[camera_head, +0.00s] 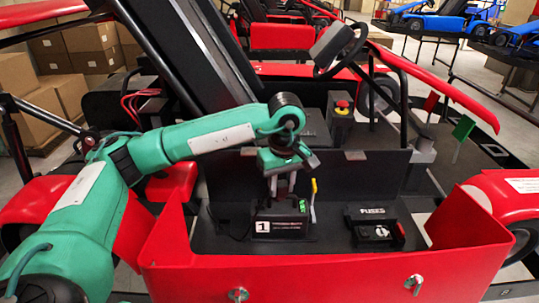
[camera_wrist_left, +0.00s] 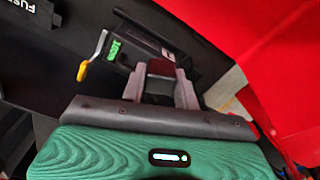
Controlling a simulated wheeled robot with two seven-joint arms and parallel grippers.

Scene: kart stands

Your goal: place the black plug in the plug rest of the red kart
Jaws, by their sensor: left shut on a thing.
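My left gripper (camera_head: 282,184) points down over the black box marked 1 (camera_head: 281,228) in the red kart's front tray. It is shut on a small dark piece, which looks like the black plug (camera_wrist_left: 161,68), between its fingers in the left wrist view. The piece has a reddish tint there, and the fingers hide much of it. A green display (camera_head: 303,206) and a yellow-tipped lever (camera_head: 314,187) are just right of the fingers. I cannot clearly make out the plug rest, or whether the plug touches the box. My right gripper is not in view.
The red tray wall (camera_head: 330,278) stands in front, with a black panel (camera_head: 360,172) behind. A black fuse box (camera_head: 374,228) sits to the right. A red stop button (camera_head: 342,104) and steering wheel (camera_head: 343,48) are further back. Bare tray floor lies between the boxes.

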